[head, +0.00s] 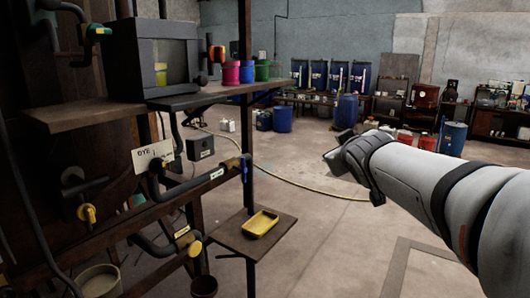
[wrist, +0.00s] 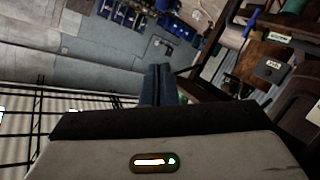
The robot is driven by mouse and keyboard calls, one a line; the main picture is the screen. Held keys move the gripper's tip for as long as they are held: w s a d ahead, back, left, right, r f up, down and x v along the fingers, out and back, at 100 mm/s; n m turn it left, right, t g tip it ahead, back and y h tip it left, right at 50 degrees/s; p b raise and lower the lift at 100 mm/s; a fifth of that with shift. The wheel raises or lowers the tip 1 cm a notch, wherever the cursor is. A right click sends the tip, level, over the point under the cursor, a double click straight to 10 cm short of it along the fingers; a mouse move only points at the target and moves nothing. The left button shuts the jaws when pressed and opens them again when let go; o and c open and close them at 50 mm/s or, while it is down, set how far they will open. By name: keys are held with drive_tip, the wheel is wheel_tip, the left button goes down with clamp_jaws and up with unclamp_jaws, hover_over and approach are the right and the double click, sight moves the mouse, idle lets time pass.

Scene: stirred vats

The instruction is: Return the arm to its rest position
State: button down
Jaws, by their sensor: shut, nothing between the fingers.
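My arm reaches in from the right edge of the head view, light grey with dark bands. Its end points away over the open floor, and the fingers are hidden there behind the wrist. In the wrist view my gripper (wrist: 160,72) shows two dark fingers pressed together, with nothing between them. It touches nothing that I can see. The wrist picture is tilted, with the wooden rack at its right.
A wooden rack (head: 75,122) with a dark tank (head: 160,62), pipes and valves stands at the left. A small shelf (head: 235,235) holds a yellow tray (head: 261,223). Blue barrels (head: 452,139) stand farther back. A yellow hose (head: 290,181) crosses the otherwise clear middle floor.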

drive_tip(key=s+a+f+m+g, duration=0.1)
drive_tip(key=s+f+g, duration=0.4)
drive_tip(key=s+f, duration=0.7)
drive_tip(key=s+a+f+m+g+y, duration=0.1)
drive_tip(key=s+f+m+g, duration=0.3)
drive_tip(key=s+f, duration=0.8)
drive_tip(key=s+a+g, duration=0.1)
drive_tip(key=s+g, duration=0.1)
drive_tip(key=s, duration=0.1)
drive_tip(key=shift+g, duration=0.3)
drive_tip(key=c, duration=2.2)
unclamp_jaws()
drive_tip(key=shift+w+r, duration=0.1)
